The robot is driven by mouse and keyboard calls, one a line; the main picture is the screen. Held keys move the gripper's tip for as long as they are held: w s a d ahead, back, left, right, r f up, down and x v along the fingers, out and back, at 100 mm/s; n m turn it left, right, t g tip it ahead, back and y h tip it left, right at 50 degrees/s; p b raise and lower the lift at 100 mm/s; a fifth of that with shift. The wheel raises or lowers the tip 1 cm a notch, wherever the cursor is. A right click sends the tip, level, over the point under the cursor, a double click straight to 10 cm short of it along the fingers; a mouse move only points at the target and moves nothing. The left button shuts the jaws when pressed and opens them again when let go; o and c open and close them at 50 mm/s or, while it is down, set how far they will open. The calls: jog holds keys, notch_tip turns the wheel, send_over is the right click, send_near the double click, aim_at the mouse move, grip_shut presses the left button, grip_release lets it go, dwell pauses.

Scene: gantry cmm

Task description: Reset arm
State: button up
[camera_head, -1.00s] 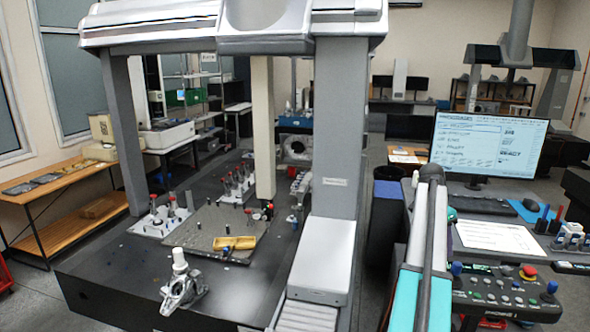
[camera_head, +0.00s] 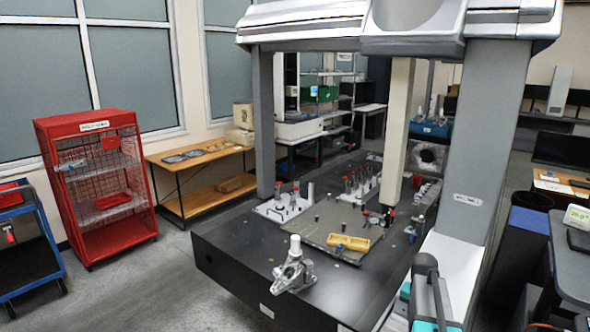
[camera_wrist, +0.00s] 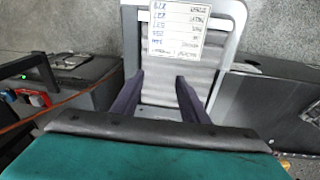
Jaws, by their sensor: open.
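My gripper (camera_wrist: 158,82) shows in the wrist view with its two dark fingers spread apart and nothing between them. Beyond the fingers is a pale ribbed panel (camera_wrist: 163,65) in a light grey frame, with a label card (camera_wrist: 178,28) at its top. In the head view only part of my teal and grey arm shows at the bottom right, in front of the measuring machine; the fingers cannot be made out there.
A red cage shelf (camera_head: 100,180), a blue cart (camera_head: 32,250) and a wooden bench (camera_head: 200,152) stand left. The floor (camera_head: 165,285) before them is clear.

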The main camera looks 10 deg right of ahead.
jog(key=s+a+f+n+y, duration=0.1)
jog(key=s+a+f+n, duration=0.2)
jog(key=a, duration=0.8)
jog(key=s+a+f+n, duration=0.2)
jog(key=a+f+n, duration=0.3)
jog(key=a, duration=0.6)
jog(key=s+a+f+n+y, duration=0.15)
jog(key=a+f, duration=0.35)
jog(key=a, duration=0.6)
jog(key=s+f+g+b, duration=0.5)
jog(key=s+f+b, duration=0.7)
jog(key=s+f, duration=1.4)
notch_tip(320, 180, down, 4)
jog(key=shift+s+f+n+g+h, duration=0.1)
jog(key=shift+s+n+g+h, duration=0.05)
jog(key=shift+n+g+h, duration=0.25)
jog(key=shift+c, duration=1.1)
